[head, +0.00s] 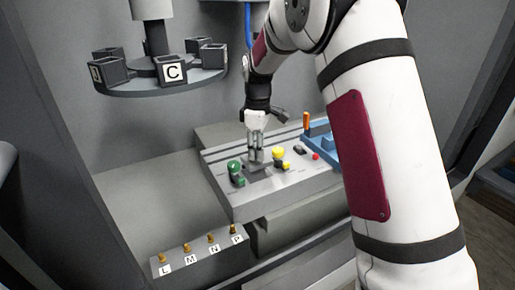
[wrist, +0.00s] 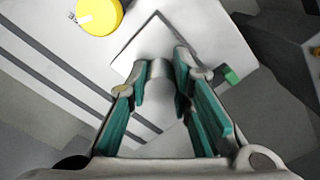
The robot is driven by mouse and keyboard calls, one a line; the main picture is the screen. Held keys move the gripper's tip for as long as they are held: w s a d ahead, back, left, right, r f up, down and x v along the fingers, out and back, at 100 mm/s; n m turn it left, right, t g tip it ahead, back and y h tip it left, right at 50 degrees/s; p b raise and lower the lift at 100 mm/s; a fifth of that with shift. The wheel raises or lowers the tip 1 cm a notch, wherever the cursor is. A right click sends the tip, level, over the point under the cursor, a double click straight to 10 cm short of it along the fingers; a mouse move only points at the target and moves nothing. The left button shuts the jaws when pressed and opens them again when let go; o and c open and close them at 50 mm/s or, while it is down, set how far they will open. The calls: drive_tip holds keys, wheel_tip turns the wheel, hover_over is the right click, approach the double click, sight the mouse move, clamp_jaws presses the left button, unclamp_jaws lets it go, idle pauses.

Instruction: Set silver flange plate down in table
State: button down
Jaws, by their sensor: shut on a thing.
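My gripper (head: 256,157) points down over the top of the grey console (head: 225,158), between a green knob and a yellow knob. In the wrist view, my gripper (wrist: 160,80) has its teal-lined fingers closed on a pale silver cylindrical part, which I take as the silver flange plate (wrist: 158,104). In the head view a darker square patch (head: 258,174) shows under the fingertips. I cannot tell whether the held part touches the console. The fingers hide much of it.
The green knob (head: 235,167) and yellow knob (head: 278,153) stand close on either side. A red button (head: 316,156), orange handle (head: 306,121) and blue tray (head: 326,145) are to the right. A carousel (head: 158,84) hangs upper left. A lettered peg block (head: 200,258) is in front.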

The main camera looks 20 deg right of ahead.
drive_tip(key=shift+f, duration=1.1)
drive_tip(key=shift+f+b, duration=0.15)
drive_tip(key=shift+b, duration=0.15)
drive_tip(key=shift+f, duration=0.6)
drive_tip(key=c, duration=1.3)
unclamp_jaws()
drive_tip(key=shift+c, duration=0.2)
drive_tip(key=shift+r, duration=0.1)
wheel_tip(320, 180, up, 12)
drive_tip(key=shift+f, duration=0.15)
